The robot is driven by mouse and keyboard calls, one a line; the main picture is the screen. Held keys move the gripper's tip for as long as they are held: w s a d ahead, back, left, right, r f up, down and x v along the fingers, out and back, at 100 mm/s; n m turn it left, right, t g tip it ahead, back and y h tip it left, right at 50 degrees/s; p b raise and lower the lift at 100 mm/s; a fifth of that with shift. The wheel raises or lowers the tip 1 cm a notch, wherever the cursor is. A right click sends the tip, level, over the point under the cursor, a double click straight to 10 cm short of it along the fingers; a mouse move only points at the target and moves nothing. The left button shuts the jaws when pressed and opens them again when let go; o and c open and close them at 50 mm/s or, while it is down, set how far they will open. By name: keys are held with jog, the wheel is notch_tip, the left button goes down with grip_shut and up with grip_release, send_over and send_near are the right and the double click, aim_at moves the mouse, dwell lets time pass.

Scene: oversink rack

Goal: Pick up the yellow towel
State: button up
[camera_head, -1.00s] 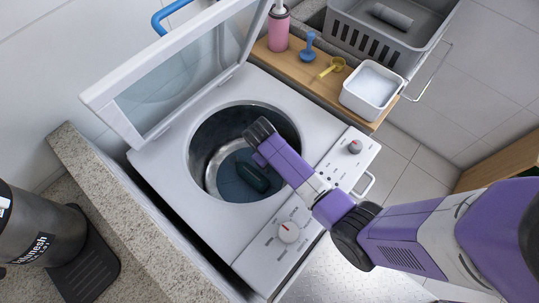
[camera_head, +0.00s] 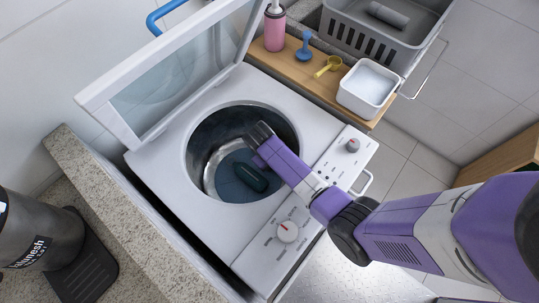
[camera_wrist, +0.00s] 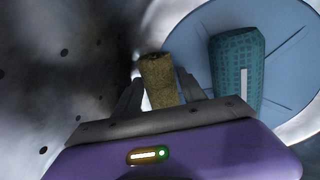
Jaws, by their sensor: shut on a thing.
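The yellow towel (camera_wrist: 158,80), a brownish-yellow roll, stands between the two fingers of my gripper (camera_wrist: 160,92) in the wrist view. My gripper is shut on it, inside the washer drum. The yellow towel cannot be made out in the head view, where my arm's end covers that part of the drum opening. A dark teal towel roll (camera_wrist: 237,65) lies on the blue drum bottom (camera_wrist: 290,60), just right of the fingers; it also shows in the head view (camera_head: 250,178).
The round drum opening (camera_head: 207,150) surrounds my gripper, with its metal wall close on the left. The washer's lid (camera_head: 135,122) stands open at the left. A wooden board (camera_head: 297,68) holds a pink bottle (camera_head: 274,30) and a white tub (camera_head: 343,98).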

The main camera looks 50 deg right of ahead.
jog(key=shift+r, duration=0.1)
jog(key=d+p+v, duration=0.2)
jog(key=d+v, duration=0.1)
jog(key=v, duration=1)
jog(key=d+r+p+v, duration=0.1)
jog(key=d+p+v, duration=0.2)
jog(key=v, duration=1.1)
jog(key=shift+s+d+r+p, duration=0.2)
jog(key=shift+s+r+p, duration=0.05)
jog(key=shift+r+p, duration=0.1)
